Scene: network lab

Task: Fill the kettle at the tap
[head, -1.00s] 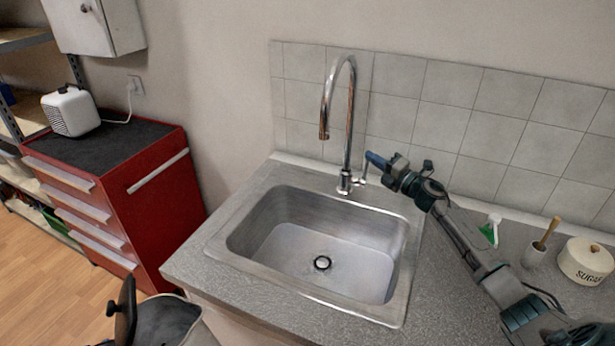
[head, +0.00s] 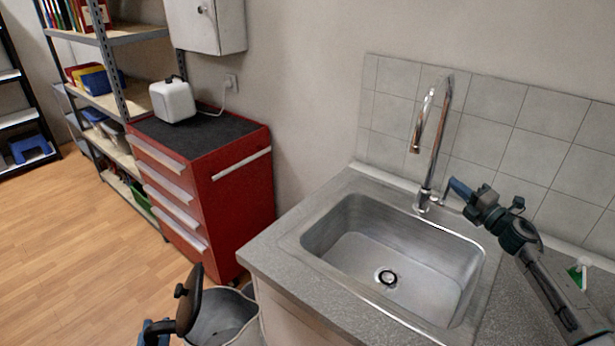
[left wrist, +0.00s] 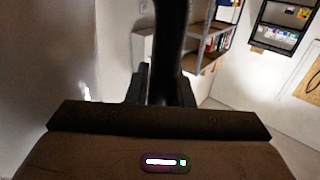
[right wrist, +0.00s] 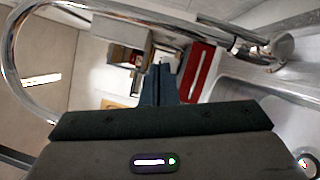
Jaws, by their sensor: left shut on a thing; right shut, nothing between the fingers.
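The tap (head: 433,140) arches over the steel sink (head: 350,250); I see no water running. My right gripper (head: 456,188) is shut and empty, its tips close to the tap's small lever; I cannot tell whether they touch. The tap's arch (right wrist: 12,70) and shut fingers (right wrist: 160,82) show in the right wrist view. My left gripper (head: 155,332) is at the bottom edge of the head view, beside a dark rounded piece with a black knob, likely part of the kettle (head: 189,305). In the left wrist view it is shut on a black bar (left wrist: 171,45), likely the kettle's handle.
A grey open container (head: 225,318) shows below the counter's (head: 275,262) left corner. A red drawer cabinet (head: 240,200) with a white appliance (head: 173,100) stands left of the counter. Shelves (head: 115,95) stand further left. Wooden floor (head: 60,250) lies open in front.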

